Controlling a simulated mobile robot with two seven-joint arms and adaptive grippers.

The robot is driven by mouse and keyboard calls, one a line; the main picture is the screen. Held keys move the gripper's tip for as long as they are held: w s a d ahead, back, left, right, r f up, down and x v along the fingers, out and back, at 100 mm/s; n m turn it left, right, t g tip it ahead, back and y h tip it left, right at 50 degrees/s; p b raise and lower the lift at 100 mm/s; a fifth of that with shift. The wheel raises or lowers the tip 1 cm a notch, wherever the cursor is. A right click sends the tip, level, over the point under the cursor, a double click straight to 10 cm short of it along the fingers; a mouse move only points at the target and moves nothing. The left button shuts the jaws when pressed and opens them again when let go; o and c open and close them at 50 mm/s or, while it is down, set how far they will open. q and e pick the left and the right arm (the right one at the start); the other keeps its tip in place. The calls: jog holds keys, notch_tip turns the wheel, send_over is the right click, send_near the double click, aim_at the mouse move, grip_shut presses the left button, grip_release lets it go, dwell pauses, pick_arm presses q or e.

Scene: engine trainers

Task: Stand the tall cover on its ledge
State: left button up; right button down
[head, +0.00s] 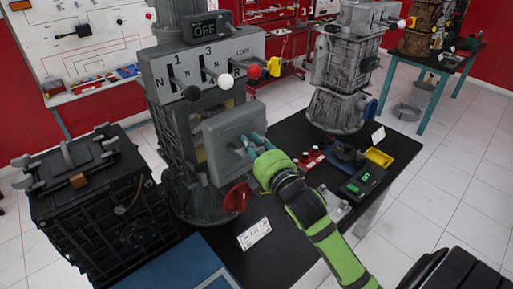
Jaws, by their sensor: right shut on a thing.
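The tall cover (220,148) is a grey, roughly rectangular plate with a raised middle. It is upright and slightly tilted in the picture, in front of the side of the grey gearbox trainer (172,128). A strip of pale yellow interior shows at the cover's left edge. My right gripper (251,146), with teal fingers on a green arm, is shut on the raised middle of the cover from the right. The ledge is not clearly visible, and I cannot tell whether the cover touches it. My left gripper is not in view.
A red part (237,198) and a white label card (254,233) are below the cover on the black table (285,232). A second gearbox trainer (345,65), a yellow tray (379,157) and small parts stand to the right. A black crate-like unit (95,205) stands left.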

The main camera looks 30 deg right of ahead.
aim_at(237, 131)
jog(key=w, duration=0.2)
jog(key=w+b, duration=0.1)
jog(key=w, duration=0.1)
jog(key=w+a, duration=0.1)
jog(key=w, duration=0.1)
jog(key=shift+r, duration=0.15)
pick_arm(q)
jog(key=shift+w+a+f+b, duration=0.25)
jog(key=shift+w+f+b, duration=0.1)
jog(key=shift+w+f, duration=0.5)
pick_arm(e)
jog(key=shift+w, duration=0.5)
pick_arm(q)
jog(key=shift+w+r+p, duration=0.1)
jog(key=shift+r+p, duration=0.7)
pick_arm(e)
jog(key=shift+r, duration=0.1)
dwell(0.5)
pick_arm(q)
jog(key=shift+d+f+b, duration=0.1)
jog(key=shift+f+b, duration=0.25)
pick_arm(e)
jog(key=shift+f, duration=0.75)
dwell(0.4)
